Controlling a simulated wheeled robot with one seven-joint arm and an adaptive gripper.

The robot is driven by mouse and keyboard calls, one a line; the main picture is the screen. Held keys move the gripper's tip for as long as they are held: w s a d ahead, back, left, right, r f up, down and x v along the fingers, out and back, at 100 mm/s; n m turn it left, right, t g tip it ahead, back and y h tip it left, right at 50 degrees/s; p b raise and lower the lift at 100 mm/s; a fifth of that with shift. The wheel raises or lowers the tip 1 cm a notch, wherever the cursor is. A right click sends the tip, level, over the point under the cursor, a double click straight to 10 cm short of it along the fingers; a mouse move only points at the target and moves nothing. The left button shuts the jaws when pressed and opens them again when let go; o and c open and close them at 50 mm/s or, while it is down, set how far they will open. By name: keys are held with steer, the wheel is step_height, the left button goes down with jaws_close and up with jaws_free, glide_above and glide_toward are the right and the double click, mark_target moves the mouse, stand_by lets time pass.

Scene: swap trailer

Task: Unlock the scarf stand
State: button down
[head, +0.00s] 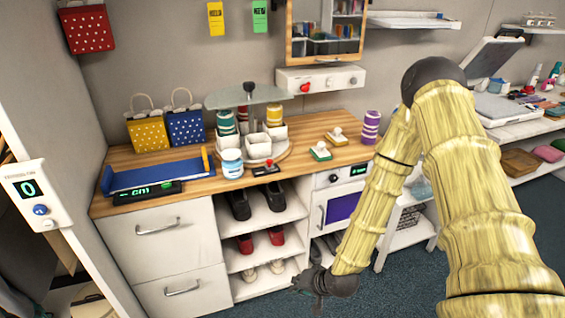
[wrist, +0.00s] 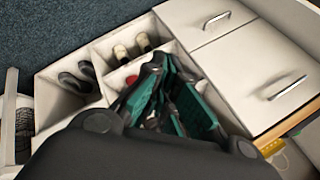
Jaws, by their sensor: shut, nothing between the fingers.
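What looks like the scarf stand (head: 284,152) is on the wooden counter in the head view: a round base with white cups, teal-striped rolls and a glass top (head: 245,96) with a dark knob. A small dark piece with a red knob (head: 266,168) sits at its front. I cannot tell whether this is the lock. My gripper (head: 304,283) is low in front of the shoe shelves, well below the counter and apart from the stand. In the wrist view my gripper (wrist: 160,82) has its teal-padded fingers together, with nothing between them. The stand is not visible there.
Shoe shelves (head: 262,220) stand between white drawers (head: 165,238) and a unit with a purple window (head: 340,208).

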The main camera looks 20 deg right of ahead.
mark_target(270, 164)
steer(key=w+d+r+m+t, duration=0.3)
steer(key=w+d+r, duration=0.3)
steer(key=w+r, duration=0.5)
steer(key=w+d+r+m+t+y, duration=0.1)
steer(key=w+d+r+m+t, duration=0.2)
steer(key=w+r, duration=0.8)
steer(key=d+r+t, duration=0.2)
steer(key=d+r, duration=0.2)
steer(key=shift+t+y, duration=0.3)
steer(key=shift+t, duration=0.1)
steer(key=a+p+x, duration=0.1)
steer(key=x, duration=0.3)
steer(key=p+x, duration=0.1)
steer(key=x, duration=0.3)
steer(key=s+a+p+x, duration=0.1)
steer(key=x, duration=0.3)
steer(key=shift+w+a+f, duration=0.2)
steer(key=shift+w+a, duration=0.1)
steer(key=shift+a, duration=0.1)
steer(key=shift+w+a+f, duration=0.1)
steer(key=shift+a, duration=0.05)
steer(key=shift+a, duration=0.1)
